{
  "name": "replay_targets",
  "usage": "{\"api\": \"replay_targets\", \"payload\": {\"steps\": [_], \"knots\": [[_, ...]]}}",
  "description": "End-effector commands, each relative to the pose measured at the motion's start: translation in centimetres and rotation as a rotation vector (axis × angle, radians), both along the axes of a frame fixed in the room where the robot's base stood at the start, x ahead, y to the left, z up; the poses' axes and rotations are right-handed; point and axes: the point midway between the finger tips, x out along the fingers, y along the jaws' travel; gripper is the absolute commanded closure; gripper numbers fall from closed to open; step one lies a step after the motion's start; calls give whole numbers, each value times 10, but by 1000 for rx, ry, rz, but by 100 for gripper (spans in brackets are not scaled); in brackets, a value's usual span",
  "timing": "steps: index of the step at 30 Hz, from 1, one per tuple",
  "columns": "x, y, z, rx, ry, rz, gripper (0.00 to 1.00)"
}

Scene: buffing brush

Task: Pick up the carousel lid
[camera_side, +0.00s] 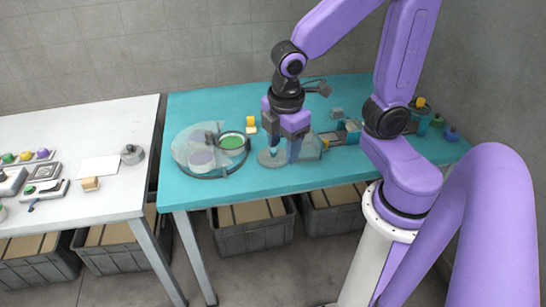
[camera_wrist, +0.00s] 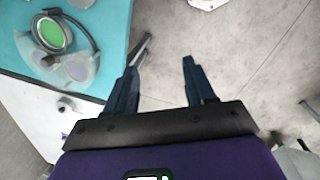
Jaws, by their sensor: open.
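The round carousel (camera_side: 176,160) stands on the teal table, left of my gripper in the side view. A translucent cover, which looks like the carousel lid (camera_side: 186,148), lies over part of it, and a green disc (camera_side: 231,141) shows at its right. The wrist view shows the green disc (camera_wrist: 50,33) and translucent cover pieces (camera_wrist: 83,70) at upper left. My gripper (camera_side: 283,155) points down low over the table, right of the carousel and apart from it. In the wrist view its fingers (camera_wrist: 160,66) are spread with nothing held between them.
A yellow-topped block (camera_side: 251,124) stands behind. Blocks and fixtures (camera_side: 348,130) are to the right. A white table (camera_side: 70,215) with small parts is at left, across a gap.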

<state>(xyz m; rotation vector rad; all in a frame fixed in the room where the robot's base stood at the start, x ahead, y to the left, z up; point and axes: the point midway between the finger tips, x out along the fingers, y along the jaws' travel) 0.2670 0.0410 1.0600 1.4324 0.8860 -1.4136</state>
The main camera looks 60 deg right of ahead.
Motion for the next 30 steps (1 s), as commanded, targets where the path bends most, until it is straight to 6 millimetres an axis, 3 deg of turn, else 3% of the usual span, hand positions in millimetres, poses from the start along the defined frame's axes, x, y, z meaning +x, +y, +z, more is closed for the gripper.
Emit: {"api": "replay_targets", "payload": {"steps": [6, 15, 22, 30], "knots": [[61, -27, -12, -104, 9, 82, 46], [127, -85, -33, -231, 81, 211, 46], [152, -126, -46, -287, 146, 291, 46], [157, -144, -60, -302, 173, 319, 46]]}}
